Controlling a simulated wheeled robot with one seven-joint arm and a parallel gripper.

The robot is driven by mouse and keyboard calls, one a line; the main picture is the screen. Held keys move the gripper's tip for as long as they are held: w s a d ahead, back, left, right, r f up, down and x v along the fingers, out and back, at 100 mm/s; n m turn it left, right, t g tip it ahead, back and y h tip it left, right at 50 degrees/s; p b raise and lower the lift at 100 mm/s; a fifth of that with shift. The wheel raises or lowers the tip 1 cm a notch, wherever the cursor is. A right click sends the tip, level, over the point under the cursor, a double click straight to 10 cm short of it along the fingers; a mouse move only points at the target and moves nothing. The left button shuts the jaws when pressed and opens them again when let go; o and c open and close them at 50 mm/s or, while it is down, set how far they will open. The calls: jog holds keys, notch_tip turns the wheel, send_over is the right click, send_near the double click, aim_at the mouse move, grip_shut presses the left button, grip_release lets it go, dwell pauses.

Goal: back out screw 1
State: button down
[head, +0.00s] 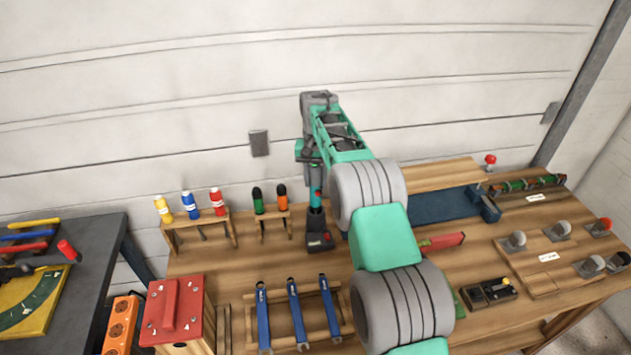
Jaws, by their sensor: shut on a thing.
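My gripper (316,186) is at the back of the bench, pointing down. It is shut on an upright dark tool (317,218) with a wide black foot (320,241), which looks like a cordless driver. The fingers are small and partly hidden by my wrist. The foot appears to be at the bench top; I cannot tell whether it touches. A red box (175,312) with a raised red bar on its lid stands at the front left, apart from my gripper. Small light spots near the lid's corners look like screw heads. I cannot tell which is screw 1.
Left of my gripper, a wooden rack (271,222) holds green and orange-handled tools. Blue wrenches (294,315) lie in front. A blue vise (445,205) is at the back right. My arm covers the bench middle.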

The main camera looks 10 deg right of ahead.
aim_at(316, 165)
jog(key=shift+r, duration=4.5)
jog(key=c, duration=1.6)
grip_release()
grip_shut()
